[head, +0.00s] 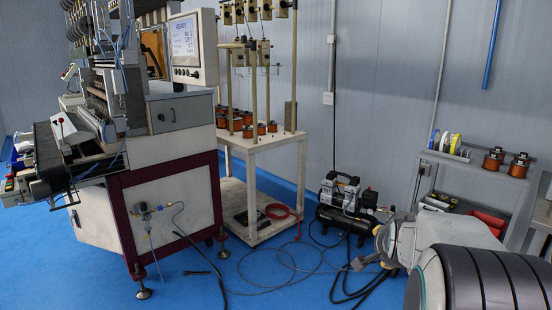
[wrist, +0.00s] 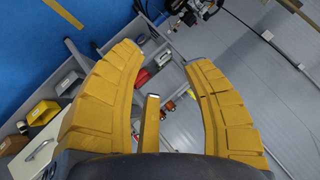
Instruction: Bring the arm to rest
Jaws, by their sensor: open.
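My gripper (wrist: 167,56) shows in the wrist view with its thick yellow curved fingers spread apart. A shorter yellow finger stands between them, lower down. The gripper is open, and nothing is gripped between the fingers. In the head view my arm (head: 450,240) lies low at the right edge, its grey and dark links reaching in from the corner.
A grey shelf (head: 470,162) with copper-coloured coils (head: 493,160) stands behind my arm. A black compressor (head: 345,205) and loose hoses are on the blue floor left of it. A white stand (head: 262,145) and the winding machine (head: 165,195) stand farther left.

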